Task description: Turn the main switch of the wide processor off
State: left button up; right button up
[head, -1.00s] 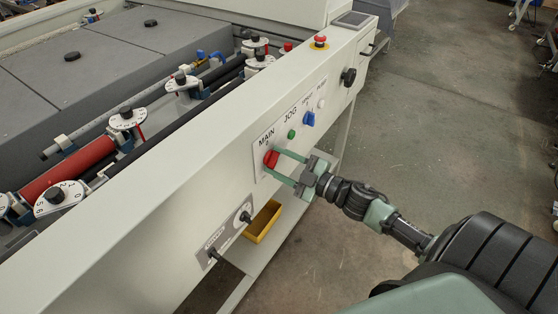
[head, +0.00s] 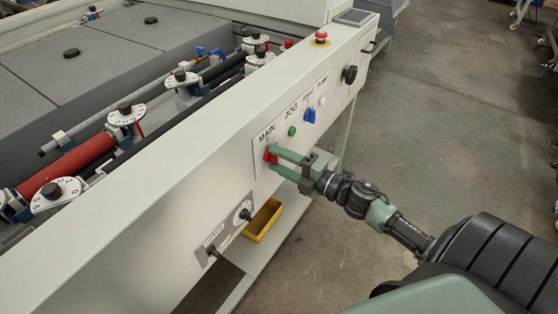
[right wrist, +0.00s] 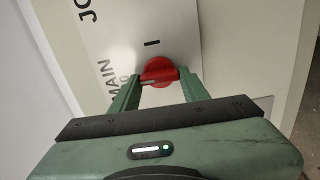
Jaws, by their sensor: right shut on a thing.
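The red main switch (head: 267,157) sits under the MAIN label on the front panel of the wide processor (head: 170,190). In the right wrist view the red knob (right wrist: 164,71) shows between my green fingers, and its pale pointer line lies toward the left, by the 0 mark (right wrist: 125,79). The I mark (right wrist: 152,43) is above the knob and away from the pointer. My right gripper (head: 273,155) is shut on the knob, one finger on each side; the fingers partly cover it in the head view. My left gripper is not in view.
The green jog button (head: 292,131), a blue switch (head: 309,116) and a white button (head: 322,100) sit farther along the panel. A red emergency button (head: 320,37) is on top. A yellow bin (head: 263,220) stands below.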

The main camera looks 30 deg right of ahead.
jog(key=shift+n, duration=0.3)
jog(key=o, duration=1.4)
jog(key=shift+c, duration=0.2)
jog(key=b+v, duration=0.1)
jog(key=v, duration=0.7)
jog(key=shift+a, duration=0.1)
